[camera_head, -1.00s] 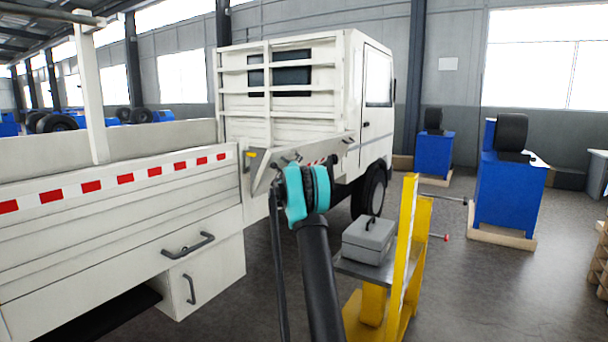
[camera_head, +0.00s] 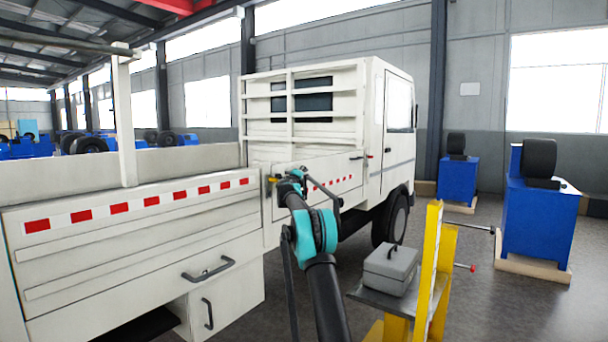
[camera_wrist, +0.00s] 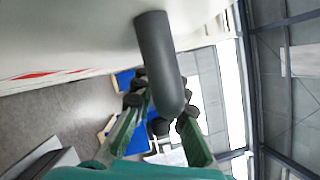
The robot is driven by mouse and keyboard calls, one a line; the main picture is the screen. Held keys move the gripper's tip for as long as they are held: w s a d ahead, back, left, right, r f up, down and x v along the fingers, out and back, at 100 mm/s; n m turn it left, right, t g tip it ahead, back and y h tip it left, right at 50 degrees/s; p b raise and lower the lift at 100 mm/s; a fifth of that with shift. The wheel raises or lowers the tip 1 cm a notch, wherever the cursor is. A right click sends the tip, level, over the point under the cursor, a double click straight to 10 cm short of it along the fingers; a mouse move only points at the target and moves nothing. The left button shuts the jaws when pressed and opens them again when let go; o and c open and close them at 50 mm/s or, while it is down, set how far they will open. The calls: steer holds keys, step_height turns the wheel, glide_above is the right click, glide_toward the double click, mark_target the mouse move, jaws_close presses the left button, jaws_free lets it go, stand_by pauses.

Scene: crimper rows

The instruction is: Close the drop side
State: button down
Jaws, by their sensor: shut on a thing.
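The white drop side (camera_head: 335,172), with a red and white strip, stands up against the truck bed beside the cab. It looks nearly flush with the neighbouring side panel (camera_head: 130,240); any small gap at its top is too small to tell. A small yellow part (camera_head: 272,179) sits near its left end. My gripper (camera_head: 293,178) is at that left end, and my arm partly hides the panel. In the wrist view, the green fingers of my gripper (camera_wrist: 160,112) are shut on a dark grey round-ended bar handle (camera_wrist: 157,50) that stands out from the white surface.
A grey toolbox (camera_head: 391,266) rests on a low stand (camera_head: 386,299) right of my arm, with a yellow upright frame (camera_head: 431,270) beside it. The truck cab (camera_head: 392,125) is behind. Blue machines (camera_head: 535,225) stand at the right. Floor between is clear.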

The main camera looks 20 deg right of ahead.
steer(key=c, duration=1.5)
jaws_free()
steer(key=shift+c, duration=0.2)
